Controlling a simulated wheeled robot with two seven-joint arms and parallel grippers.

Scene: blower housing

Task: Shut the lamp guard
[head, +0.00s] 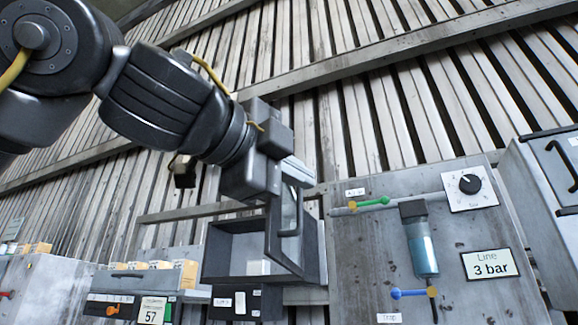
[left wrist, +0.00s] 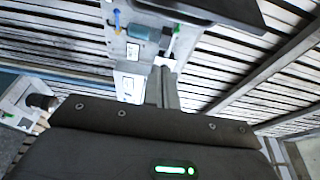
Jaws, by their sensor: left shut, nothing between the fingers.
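The lamp guard (head: 272,235), a dark frame with a clear pane, stands open at the right side of a dark grey box (head: 222,250). The box front is uncovered and a small white block (head: 258,268) shows inside. My left gripper (head: 292,180) is shut and empty at the upper part of the guard, overlapping it in the head view; I cannot tell whether they touch. In the left wrist view the closed fingers (left wrist: 161,88) point away, with a dark panel edge (left wrist: 205,10) beyond them that I cannot identify surely. My right gripper is not in view.
Right of the box is a grey panel (head: 350,260) with a blue-filled cylinder (head: 422,255), a green lever (head: 375,202), a blue lever (head: 408,294) and a black knob (head: 469,184). Left is a grey unit (head: 125,283) with small orange boxes. A slatted wall lies behind.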

